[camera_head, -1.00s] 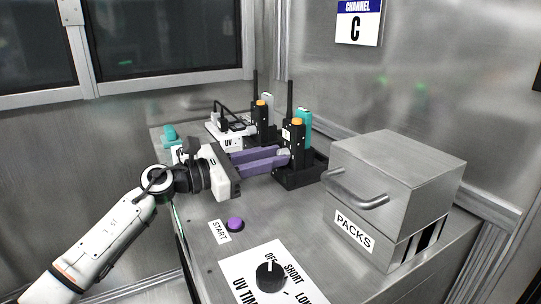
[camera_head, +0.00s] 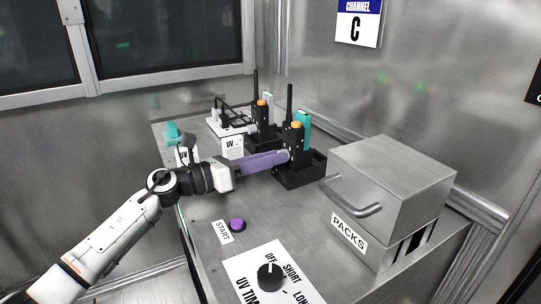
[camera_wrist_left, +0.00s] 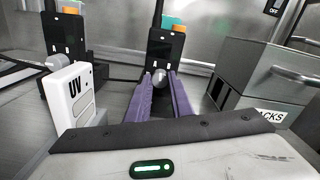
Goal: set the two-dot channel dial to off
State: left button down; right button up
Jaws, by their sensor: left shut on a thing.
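The front black radio (camera_head: 297,138) with an orange top knob stands upright in a black cradle (camera_head: 300,176). It also shows in the left wrist view (camera_wrist_left: 165,50), with two small white marks above a pale grey dial (camera_wrist_left: 160,77) on its face. My left gripper (camera_head: 284,157) has its purple fingers on either side of this dial and is shut on it. The fingers also show in the left wrist view (camera_wrist_left: 160,84). The dial's setting is too small and covered to read. My right gripper is not in view.
A second radio (camera_head: 262,118) stands behind, beside a white UV box (camera_head: 232,147). A steel PACKS box (camera_head: 390,185) with a handle is at the right. A purple START button (camera_head: 237,225) and the black UV timer dial (camera_head: 269,277) are in front. A wall sign reads CHANNEL C (camera_head: 358,22).

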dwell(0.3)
pick_arm(q)
jog(key=c, duration=1.6)
grip_release()
jog(key=shift+o, duration=0.2)
jog(key=v, duration=1)
jog(key=shift+s+a, duration=0.1)
